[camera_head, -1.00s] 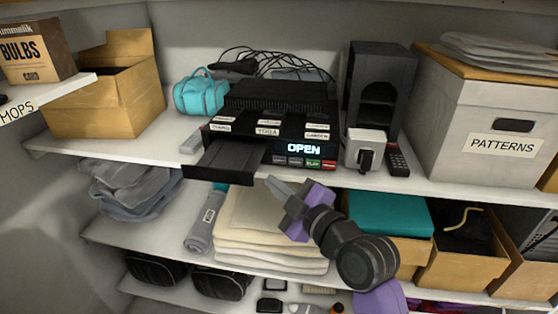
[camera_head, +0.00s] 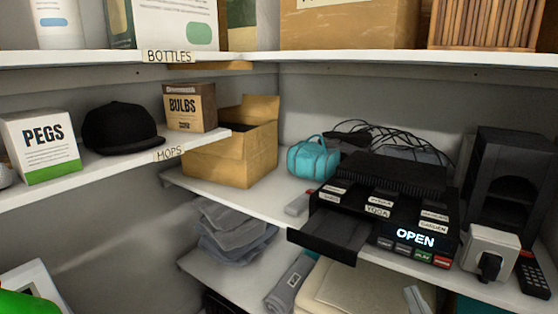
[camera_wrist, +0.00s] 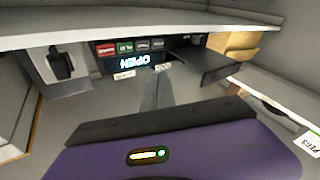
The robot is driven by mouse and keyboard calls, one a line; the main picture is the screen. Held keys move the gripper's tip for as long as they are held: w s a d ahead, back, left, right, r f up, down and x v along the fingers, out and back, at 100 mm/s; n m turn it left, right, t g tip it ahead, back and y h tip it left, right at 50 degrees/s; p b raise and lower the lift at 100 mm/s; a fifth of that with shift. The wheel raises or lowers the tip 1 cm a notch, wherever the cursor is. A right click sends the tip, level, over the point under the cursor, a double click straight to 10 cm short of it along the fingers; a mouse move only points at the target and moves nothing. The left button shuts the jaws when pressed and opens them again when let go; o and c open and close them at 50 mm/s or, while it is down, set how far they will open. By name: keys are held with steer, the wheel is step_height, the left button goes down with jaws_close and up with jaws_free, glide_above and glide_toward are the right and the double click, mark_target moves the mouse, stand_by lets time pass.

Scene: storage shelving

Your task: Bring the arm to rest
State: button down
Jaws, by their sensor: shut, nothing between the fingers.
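My gripper (camera_head: 414,297) shows only as grey fingertips at the bottom edge of the head view, in front of and below the black disc player (camera_head: 380,205). In the wrist view its two fingers (camera_wrist: 157,88) lie together, shut and empty, pointing towards the player. They look apart from the player and the shelf. The player's display reads OPEN and its tray (camera_head: 335,235) is slid out. The rest of my arm is outside the head view.
The player's shelf edge (camera_wrist: 120,31) runs above the fingers in the wrist view. A white plug adapter (camera_head: 490,247), remote (camera_head: 534,275), teal bag (camera_head: 314,158) and cardboard box (camera_head: 230,155) share that shelf. Folded cloths (camera_head: 235,232) lie below. The PEGS box (camera_head: 42,147) stands left.

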steer(key=s+a+f+m+g, duration=0.1)
steer(key=s+f, duration=0.3)
steer(key=s, duration=0.7)
steer(key=s+a+f+m+g, duration=0.1)
steer(key=s+f, duration=0.3)
steer(key=s, duration=0.8)
steer(key=s+a+f+m+g, duration=0.1)
steer(key=s+f+g, duration=0.2)
steer(key=s, duration=0.9)
step_height(320, 180, down, 2)
steer(key=shift+a+m, duration=0.15)
steer(key=shift+m, duration=0.15)
